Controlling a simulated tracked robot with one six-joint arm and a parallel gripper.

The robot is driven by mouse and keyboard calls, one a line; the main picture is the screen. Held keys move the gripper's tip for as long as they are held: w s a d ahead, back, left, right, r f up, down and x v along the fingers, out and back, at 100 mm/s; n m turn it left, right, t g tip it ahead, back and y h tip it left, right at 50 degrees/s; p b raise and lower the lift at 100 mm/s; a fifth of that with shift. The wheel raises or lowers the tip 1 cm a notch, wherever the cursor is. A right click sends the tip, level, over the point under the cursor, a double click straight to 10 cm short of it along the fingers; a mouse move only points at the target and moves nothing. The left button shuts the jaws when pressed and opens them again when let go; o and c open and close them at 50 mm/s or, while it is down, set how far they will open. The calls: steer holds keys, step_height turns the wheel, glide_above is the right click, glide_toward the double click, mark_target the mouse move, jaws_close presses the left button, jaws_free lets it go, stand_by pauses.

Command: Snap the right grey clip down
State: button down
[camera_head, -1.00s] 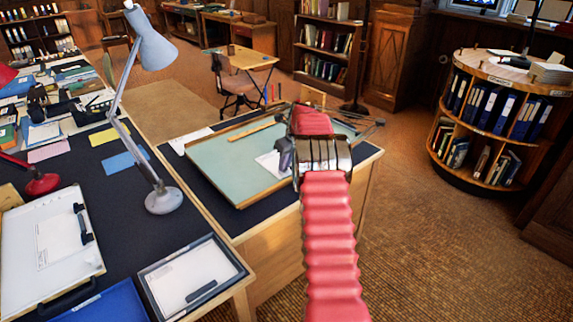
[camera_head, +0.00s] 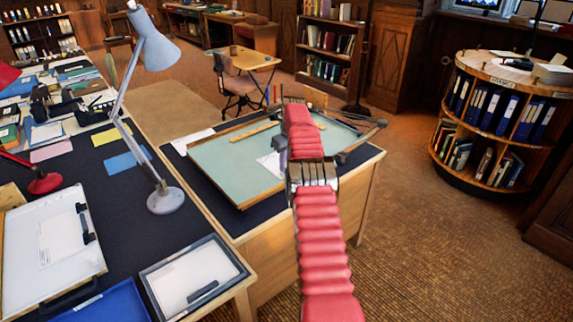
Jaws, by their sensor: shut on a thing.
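A pale green drawing board (camera_head: 225,165) with a wooden rim lies on the dark-topped desk ahead. A white sheet (camera_head: 271,164) lies on it, partly covered by my red ribbed arm. My arm reaches from the bottom of the picture out over the board. The jaws of my gripper are hidden behind the arm, so what they hold does not show. I cannot pick out the right grey clip with certainty; the arm covers part of the board's right side. A wooden strip (camera_head: 254,132) lies near the board's far edge.
A grey desk lamp (camera_head: 165,200) stands left of the board. A tray (camera_head: 195,275) and a white board (camera_head: 55,245) with dark fittings lie at lower left. A dark jointed piece (camera_head: 365,135) is at the desk's right end. Floor at right is clear up to the round bookcase (camera_head: 490,125).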

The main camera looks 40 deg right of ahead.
steer(key=shift+w, duration=0.15)
stand_by(0.4)
steer(key=c, duration=1.7)
jaws_free()
steer(key=shift+s+r, duration=0.3)
steer(key=shift+r, duration=1.65)
steer(key=shift+s+r, duration=0.35)
steer(key=shift+r, duration=1.6)
steer(key=shift+s+r, duration=0.3)
steer(key=shift+r, duration=1.65)
